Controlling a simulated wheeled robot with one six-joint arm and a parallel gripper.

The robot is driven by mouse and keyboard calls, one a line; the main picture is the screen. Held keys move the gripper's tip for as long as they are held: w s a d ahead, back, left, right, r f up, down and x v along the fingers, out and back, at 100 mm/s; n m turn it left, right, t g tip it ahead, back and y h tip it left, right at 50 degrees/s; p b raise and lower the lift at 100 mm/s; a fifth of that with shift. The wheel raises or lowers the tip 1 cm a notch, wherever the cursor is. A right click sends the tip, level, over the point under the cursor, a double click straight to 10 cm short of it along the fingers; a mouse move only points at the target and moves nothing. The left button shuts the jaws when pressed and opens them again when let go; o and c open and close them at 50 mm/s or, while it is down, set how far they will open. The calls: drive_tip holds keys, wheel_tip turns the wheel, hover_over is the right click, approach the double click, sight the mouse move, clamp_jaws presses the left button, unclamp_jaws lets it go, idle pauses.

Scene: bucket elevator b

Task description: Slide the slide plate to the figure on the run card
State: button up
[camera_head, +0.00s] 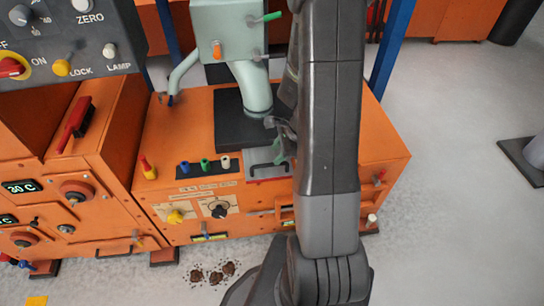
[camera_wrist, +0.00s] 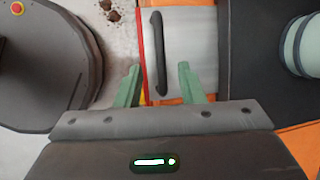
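The slide plate (camera_wrist: 190,40) is a flat light grey metal plate with a dark bar handle (camera_wrist: 157,52) near its red-edged side. In the head view the plate (camera_head: 266,157) lies in the top of the orange machine, in front of a black block, partly hidden by my arm. My gripper (camera_wrist: 159,72) has its green fingers spread, one on each side of the handle's near end, with visible gaps. In the head view my gripper (camera_head: 280,142) is just above the plate, mostly hidden. I cannot make out a run card or its figure.
A pale green spout (camera_head: 254,90) stands on the black block (camera_head: 235,128) behind the plate. Blue, green and white knobs (camera_head: 205,164) stand left of the plate. A control panel (camera_head: 70,40) is at left. Brown crumbs (camera_head: 215,272) lie on the floor in front.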

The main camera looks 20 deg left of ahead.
sight(270, 165)
drive_tip(key=p+v, duration=0.1)
drive_tip(key=v, duration=0.6)
drive_tip(key=shift+r, duration=0.1)
drive_tip(key=b+x, duration=0.3)
drive_tip(key=x, duration=1.1)
drive_tip(key=shift+d, duration=0.15)
drive_tip(key=shift+w+a+r, duration=0.1)
drive_tip(key=shift+w+a, duration=0.15)
drive_tip(key=shift+w, duration=0.2)
